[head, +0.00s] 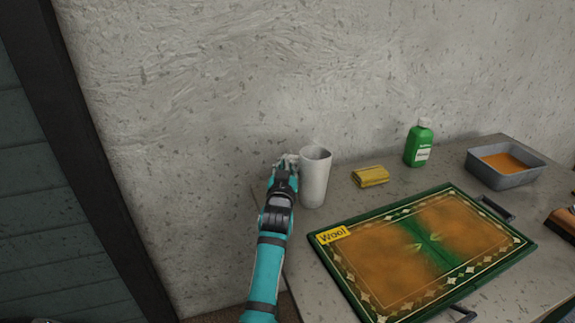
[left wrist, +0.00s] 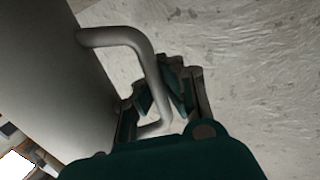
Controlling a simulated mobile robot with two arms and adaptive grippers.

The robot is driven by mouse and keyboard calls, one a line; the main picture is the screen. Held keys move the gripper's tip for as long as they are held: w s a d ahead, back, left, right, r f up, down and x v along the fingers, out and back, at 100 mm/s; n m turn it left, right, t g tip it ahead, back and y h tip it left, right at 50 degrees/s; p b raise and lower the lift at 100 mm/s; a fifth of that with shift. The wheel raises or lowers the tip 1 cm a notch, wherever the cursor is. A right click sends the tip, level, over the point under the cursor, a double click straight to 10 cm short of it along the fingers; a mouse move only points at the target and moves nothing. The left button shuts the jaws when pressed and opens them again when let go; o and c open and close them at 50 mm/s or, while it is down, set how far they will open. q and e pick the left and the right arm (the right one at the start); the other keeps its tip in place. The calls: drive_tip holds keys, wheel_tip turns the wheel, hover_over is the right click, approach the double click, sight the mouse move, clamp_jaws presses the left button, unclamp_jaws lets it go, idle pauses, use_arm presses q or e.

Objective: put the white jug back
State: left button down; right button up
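The white jug (head: 314,178) stands upright at the back left of the table, close to the wall. My left gripper (head: 287,163) is at its left side, on the handle. In the left wrist view the jug's side (left wrist: 50,70) fills the left, and its curved handle (left wrist: 147,52) runs between the fingers of my left gripper (left wrist: 165,95). The finger pads look closed against the handle. The jug's base seems to be at table level, but contact is hard to tell. My right gripper is not in view.
A yellow sponge (head: 370,176), a green bottle (head: 418,144) and a grey basin (head: 506,172) of orange liquid stand along the back of the table (head: 310,274). A green-bordered rug tray (head: 345,277) labelled "Wool" lies in front. A brush (head: 563,222) is at the right edge.

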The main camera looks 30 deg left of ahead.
use_arm(q)
drive_tip(key=shift+f, duration=0.2)
drive_tip(key=c, duration=2)
unclamp_jaws()
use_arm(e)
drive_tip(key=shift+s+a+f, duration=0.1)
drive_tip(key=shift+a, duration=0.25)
use_arm(q)
drive_tip(key=o, duration=0.5)
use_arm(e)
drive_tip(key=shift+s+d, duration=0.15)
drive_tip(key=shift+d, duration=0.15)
use_arm(q)
drive_tip(key=shift+r, duration=0.1)
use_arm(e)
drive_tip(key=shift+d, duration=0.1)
